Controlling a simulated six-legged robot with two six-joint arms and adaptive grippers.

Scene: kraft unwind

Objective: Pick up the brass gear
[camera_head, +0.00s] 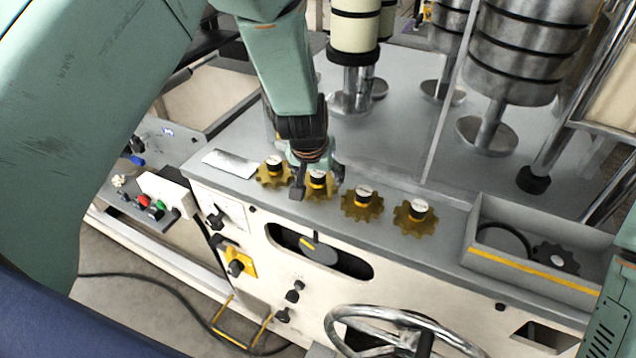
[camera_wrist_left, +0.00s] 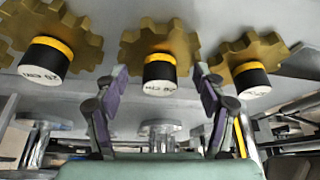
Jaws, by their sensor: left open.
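Several brass gears with black, yellow-banded hubs and white labelled caps stand in a row on the grey machine top. In the head view these are the leftmost gear (camera_head: 264,180), the second gear (camera_head: 325,193), the third gear (camera_head: 362,211) and the rightmost gear (camera_head: 404,222). My left gripper (camera_head: 318,181) is open above the second gear, its fingers on either side of the hub and partly hiding it. In the left wrist view the middle gear (camera_wrist_left: 160,40) shows between the open fingers (camera_wrist_left: 160,73). I cannot tell whether they touch it. My right gripper is out of view.
A grey open tray (camera_head: 520,277) with a yellow stripe holds a dark gear (camera_head: 556,257) and a black ring at right. A white plate (camera_head: 229,163) lies left of the gears. Metal rollers (camera_head: 525,50) stand behind. A handwheel (camera_head: 400,316) juts out below.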

